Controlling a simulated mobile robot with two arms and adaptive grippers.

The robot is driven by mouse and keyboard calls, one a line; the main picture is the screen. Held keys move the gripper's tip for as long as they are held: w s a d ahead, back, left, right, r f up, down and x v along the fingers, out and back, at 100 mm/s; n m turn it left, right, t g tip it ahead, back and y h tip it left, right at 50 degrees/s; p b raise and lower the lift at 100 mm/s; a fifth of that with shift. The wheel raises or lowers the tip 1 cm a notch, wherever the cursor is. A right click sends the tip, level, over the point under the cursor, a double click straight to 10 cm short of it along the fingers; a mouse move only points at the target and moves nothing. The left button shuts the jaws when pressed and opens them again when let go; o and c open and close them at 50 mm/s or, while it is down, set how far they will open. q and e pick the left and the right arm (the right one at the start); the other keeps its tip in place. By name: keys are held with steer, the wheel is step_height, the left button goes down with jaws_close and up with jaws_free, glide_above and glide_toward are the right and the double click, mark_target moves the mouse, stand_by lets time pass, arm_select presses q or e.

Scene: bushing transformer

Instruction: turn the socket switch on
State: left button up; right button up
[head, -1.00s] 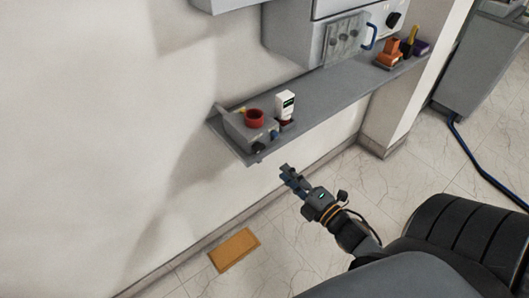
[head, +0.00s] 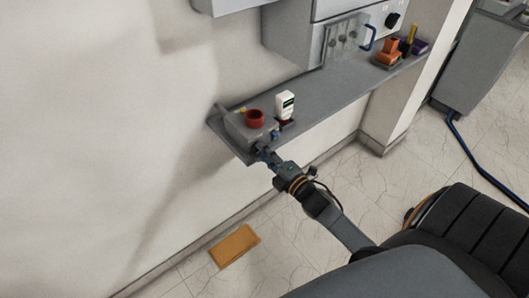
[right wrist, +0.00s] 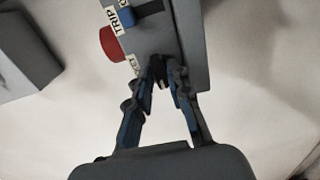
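A grey box (head: 238,127) with a red round part (head: 255,118) on top stands at the left end of the wall shelf. In the right wrist view the box (right wrist: 190,40) carries a red round part (right wrist: 112,44), a blue part (right wrist: 127,15) and a label reading TRIP. My right gripper (head: 262,153) is at the box's front lower corner. In the right wrist view its fingertips (right wrist: 168,68) converge at the box around a dark part, perhaps a knob; whether they grip it is unclear. I cannot tell which part is the socket switch. My left gripper is out of view.
The grey shelf (head: 335,92) runs right from the box. A white device (head: 285,104) stands beside the box, and orange (head: 388,55) and purple items stand farther right. A tan plate (head: 235,246) lies on the floor.

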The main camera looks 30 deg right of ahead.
jaws_close()
steer(key=shift+m, duration=0.3)
steer(key=shift+m+p, duration=2.35)
steer(key=shift+m, duration=6.35)
steer(key=shift+f, duration=0.1)
steer(key=shift+o, duration=1.3)
jaws_free()
